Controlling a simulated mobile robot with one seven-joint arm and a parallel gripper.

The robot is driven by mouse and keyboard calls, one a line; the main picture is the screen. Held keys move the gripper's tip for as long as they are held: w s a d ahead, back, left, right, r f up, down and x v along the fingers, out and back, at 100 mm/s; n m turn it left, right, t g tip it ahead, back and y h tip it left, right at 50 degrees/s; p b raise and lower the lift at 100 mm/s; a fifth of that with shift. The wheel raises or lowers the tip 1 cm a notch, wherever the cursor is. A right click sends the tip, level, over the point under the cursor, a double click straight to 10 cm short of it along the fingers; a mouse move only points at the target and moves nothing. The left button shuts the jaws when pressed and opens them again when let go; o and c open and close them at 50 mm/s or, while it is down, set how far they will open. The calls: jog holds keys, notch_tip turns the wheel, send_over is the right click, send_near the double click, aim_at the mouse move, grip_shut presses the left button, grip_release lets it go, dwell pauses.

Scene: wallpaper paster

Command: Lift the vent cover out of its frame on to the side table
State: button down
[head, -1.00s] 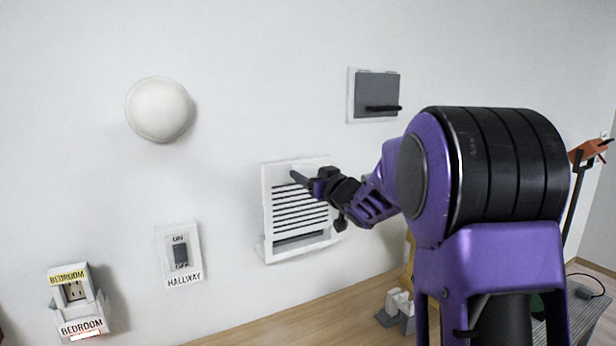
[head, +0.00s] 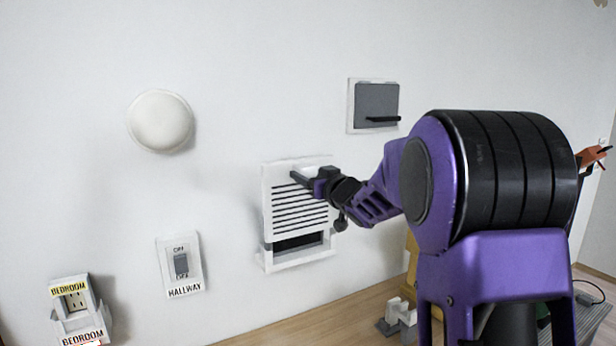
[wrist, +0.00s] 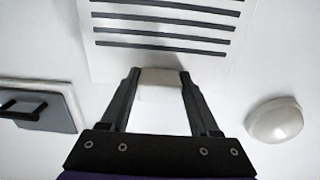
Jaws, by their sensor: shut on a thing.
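The vent cover (head: 298,208) is a white slatted panel standing upright at the wall. Its lower edge is above the bottom of the white frame (head: 290,262), and a dark opening shows between them. My gripper (head: 308,182) is at the cover's upper part. In the wrist view my gripper (wrist: 160,78) is shut on the white block-like grip of the cover, which also shows there with its dark slats (wrist: 165,52). A wooden tabletop (head: 290,322) runs below the wall; a grey ribbed surface (head: 592,318) is at the lower right. I cannot tell which is the side table.
A white dome (head: 160,121), a hallway switch (head: 181,264) and a bedroom outlet (head: 78,300) are on the left. A grey panel with a black handle (head: 377,103) is at the upper right. Small white and grey blocks (head: 400,312) stand beside my arm.

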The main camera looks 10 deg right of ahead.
aim_at(308, 167)
jog(key=shift+r, duration=2)
